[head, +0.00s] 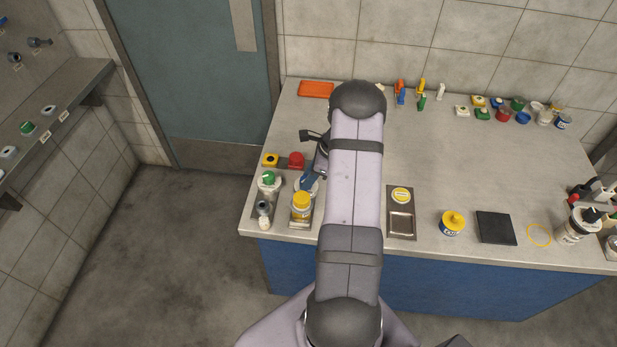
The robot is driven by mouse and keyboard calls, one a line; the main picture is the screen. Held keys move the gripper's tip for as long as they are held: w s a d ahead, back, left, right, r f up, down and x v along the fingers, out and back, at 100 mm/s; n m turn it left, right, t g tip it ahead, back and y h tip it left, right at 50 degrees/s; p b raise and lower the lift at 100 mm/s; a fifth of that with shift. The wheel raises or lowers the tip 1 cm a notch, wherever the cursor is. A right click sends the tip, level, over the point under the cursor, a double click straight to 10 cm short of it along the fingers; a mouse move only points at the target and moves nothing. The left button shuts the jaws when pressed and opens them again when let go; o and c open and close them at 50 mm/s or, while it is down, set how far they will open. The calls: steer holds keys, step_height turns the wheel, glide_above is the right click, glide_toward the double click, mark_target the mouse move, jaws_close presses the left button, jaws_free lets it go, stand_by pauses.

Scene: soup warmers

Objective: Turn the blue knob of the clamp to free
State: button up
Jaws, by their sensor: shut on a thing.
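My gripper (311,183) reaches down at the left part of the counter, beside the raised arm. It is shut at a small blue part, which looks like the blue knob (307,184). The knob sits at the back of a warmer station, just behind a jar with a yellow lid (302,200). The clamp's body is mostly hidden by the gripper and the jar, and the knob's setting cannot be read.
Left of the jar stand a green-knobbed unit (268,179) and a grey-and-white item (264,208). The counter's middle (440,160) is clear.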

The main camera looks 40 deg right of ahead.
steer(key=shift+n, duration=0.3)
steer(key=n+b, duration=0.1)
steer(key=n+g+b, duration=0.1)
steer(key=n, duration=0.1)
steer(key=shift+w+d+f+y+b, duration=0.15)
steer(key=shift+y+b, duration=0.15)
steer(key=shift+y, duration=0.1)
steer(key=n+g+b, duration=0.1)
steer(key=n, duration=0.2)
steer(key=n+g+b, duration=0.1)
steer(key=n+b, duration=0.1)
steer(key=shift+w+n+y, duration=0.2)
steer(key=shift+n+y, duration=0.1)
steer(key=shift+n, duration=0.1)
steer(key=n+g+b, duration=0.1)
steer(key=n+g, duration=0.1)
steer(key=n, duration=0.2)
steer(key=shift+w+n+b, duration=0.15)
steer(key=shift+n+b, duration=0.15)
steer(key=shift+b, duration=0.05)
steer(key=shift+w+r+n+g+h+b, duration=0.1)
steer(key=shift+n+g+h+b, duration=0.2)
steer(key=shift+n, duration=0.8)
steer(key=shift+r+n+g+h+b, duration=0.1)
steer(key=shift+n+g+h, duration=0.25)
steer(key=shift+n, duration=0.75)
steer(key=o, duration=1.1)
steer(key=shift+c, duration=0.2)
